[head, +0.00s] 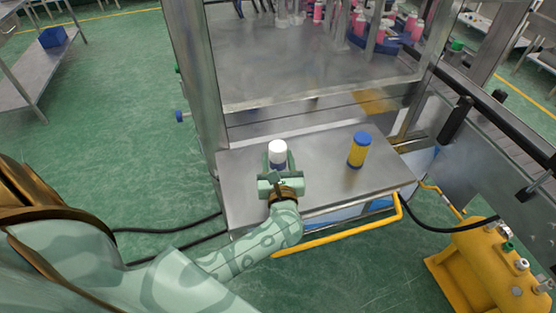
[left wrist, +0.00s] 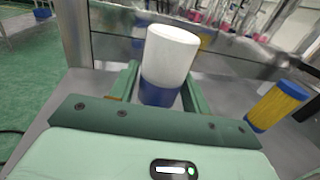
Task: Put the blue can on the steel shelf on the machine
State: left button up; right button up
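The blue can (head: 278,163), with a white top, is upright over the steel shelf (head: 323,184) on the machine. My left gripper (head: 278,172) is at the can from the near side. In the left wrist view, the blue lower part of the can (left wrist: 160,93) is between the two fingers (left wrist: 160,88), which appear to touch its sides. The can's base is hidden by the gripper, so I cannot tell whether it touches the shelf. My right gripper is not in view.
A yellow can with a blue top (head: 358,150) stands to the right on the shelf. A yellow rail (head: 340,233) runs along the shelf's front. A metal post (head: 197,80) rises at the left. The shelf between the cans is clear.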

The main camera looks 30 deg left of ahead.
pick_arm(q)
jog(key=shift+o, duration=0.8)
jog(key=shift+r, duration=0.15)
jog(key=shift+s+d+r, duration=0.1)
jog(key=v, duration=1.1)
jog(key=shift+s+d, duration=0.25)
jog(key=shift+d, duration=0.05)
